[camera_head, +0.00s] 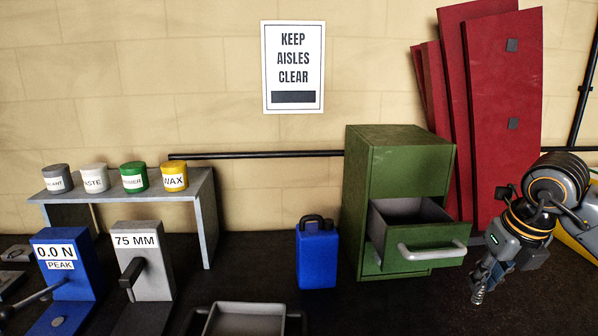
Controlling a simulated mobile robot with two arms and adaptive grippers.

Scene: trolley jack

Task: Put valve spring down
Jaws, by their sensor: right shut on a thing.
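My right gripper (483,280) is at the right side of the view, pointing down. It is shut on the valve spring (478,295), a small metal coil that hangs below the fingertips. The gripper and spring are in front and to the right of the green cabinet's open drawer, over the dark surface. The fingers hide the upper part of the spring. My left gripper is not in view.
A green cabinet (405,155) has its drawer (424,240) pulled open. A blue canister (316,255) stands left of it. A grey tray (245,318) is at the bottom edge. A blue "0.0 N PEAK" device (66,275) and a grey "75 MM" device (148,275) stand at left.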

